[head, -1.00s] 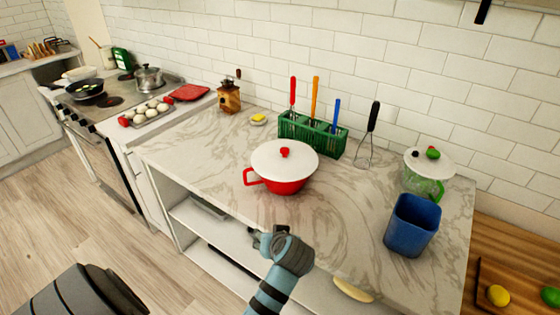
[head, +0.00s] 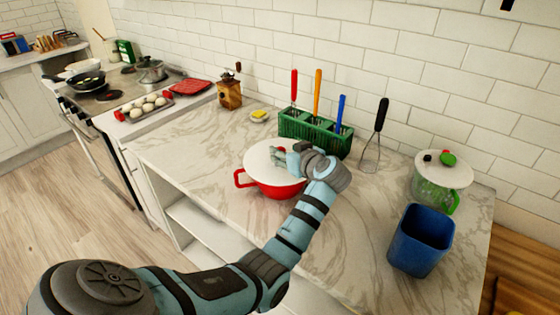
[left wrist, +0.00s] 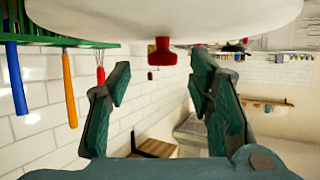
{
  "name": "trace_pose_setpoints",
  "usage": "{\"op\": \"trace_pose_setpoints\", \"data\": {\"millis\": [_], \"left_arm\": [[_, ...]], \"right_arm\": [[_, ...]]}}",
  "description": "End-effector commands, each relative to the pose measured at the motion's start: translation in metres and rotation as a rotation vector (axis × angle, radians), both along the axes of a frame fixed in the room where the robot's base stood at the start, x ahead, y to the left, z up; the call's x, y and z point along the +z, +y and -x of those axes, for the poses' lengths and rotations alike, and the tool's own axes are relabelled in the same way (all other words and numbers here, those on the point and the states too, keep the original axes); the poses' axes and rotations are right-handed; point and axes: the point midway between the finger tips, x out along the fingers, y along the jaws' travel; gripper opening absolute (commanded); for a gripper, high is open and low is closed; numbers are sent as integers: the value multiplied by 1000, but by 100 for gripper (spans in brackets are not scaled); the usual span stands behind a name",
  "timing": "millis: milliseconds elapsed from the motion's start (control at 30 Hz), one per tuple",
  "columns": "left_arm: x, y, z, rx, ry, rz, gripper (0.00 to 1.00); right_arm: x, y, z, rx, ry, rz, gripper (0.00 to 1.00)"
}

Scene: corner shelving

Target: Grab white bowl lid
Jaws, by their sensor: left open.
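The white bowl lid (head: 258,158) sits on a red pot (head: 272,190) on the marble counter, with a red knob on top. My left gripper (head: 287,156) is at the top of the lid and covers part of it. In the left wrist view the picture is upside down: the lid (left wrist: 170,18) is along the top edge and its red knob (left wrist: 161,51) points down. There my left gripper (left wrist: 160,88) is open, with one finger on each side of the knob and a gap to both. My right gripper does not show.
A green caddy (head: 315,133) with colored-handled utensils stands just behind the pot.

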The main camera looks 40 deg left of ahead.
Motion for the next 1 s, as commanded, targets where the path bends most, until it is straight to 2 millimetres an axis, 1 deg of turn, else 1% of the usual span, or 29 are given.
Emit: {"op": "trace_pose_setpoints", "data": {"millis": [33,67,167,300,367,600,633,867,1000], "left_arm": [[-8,7,-2,0,0,-1,48],[-9,10,-3,0,0,-1,48],[-10,14,-4,-2,1,2,48],[-9,18,-1,4,1,1,48],[-8,20,0,6,1,1,40],[-8,20,0,7,1,1,1],[-8,19,0,6,1,1,0],[-8,18,-1,4,1,2,0],[3,18,-2,4,-1,1,0]], "right_arm": [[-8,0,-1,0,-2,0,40],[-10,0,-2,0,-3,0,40],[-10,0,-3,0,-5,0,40],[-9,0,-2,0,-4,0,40],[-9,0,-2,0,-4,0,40],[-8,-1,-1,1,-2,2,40],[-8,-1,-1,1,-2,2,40],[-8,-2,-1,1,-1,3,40],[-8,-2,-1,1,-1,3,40]]}}
